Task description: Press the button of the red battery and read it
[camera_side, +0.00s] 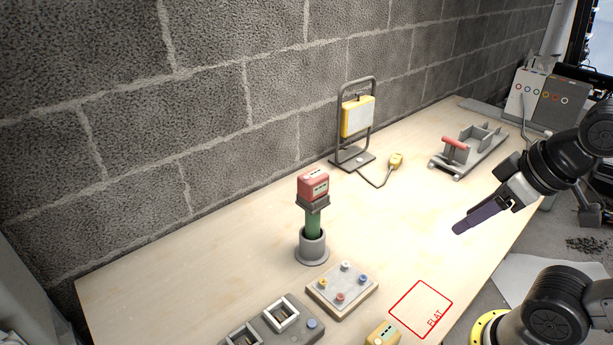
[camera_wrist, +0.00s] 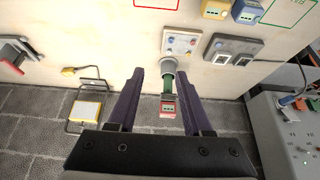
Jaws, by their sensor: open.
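The red battery (camera_side: 313,184) sits upright on top of a green tool with a grey collar (camera_side: 312,220), which stands in a grey round base (camera_side: 311,246) on the table. Its pale front label faces right in the side view; I cannot make out its button or reading. The red battery (camera_wrist: 167,108) also shows in the wrist view, framed between my two fingers but farther off. My gripper (camera_side: 458,229) is open and empty, above the table to the right of the battery. In the wrist view my gripper (camera_wrist: 162,72) shows two purple fingers spread apart.
A yellow work lamp (camera_side: 358,117) on a grey stand is behind the battery, with a cabled yellow piece (camera_side: 396,160). A button panel (camera_side: 342,291), a slotted grey block (camera_side: 283,313) and a yellow battery (camera_side: 382,335) are in front. A red-handled grey holder (camera_side: 468,149) is far right. Table between is clear.

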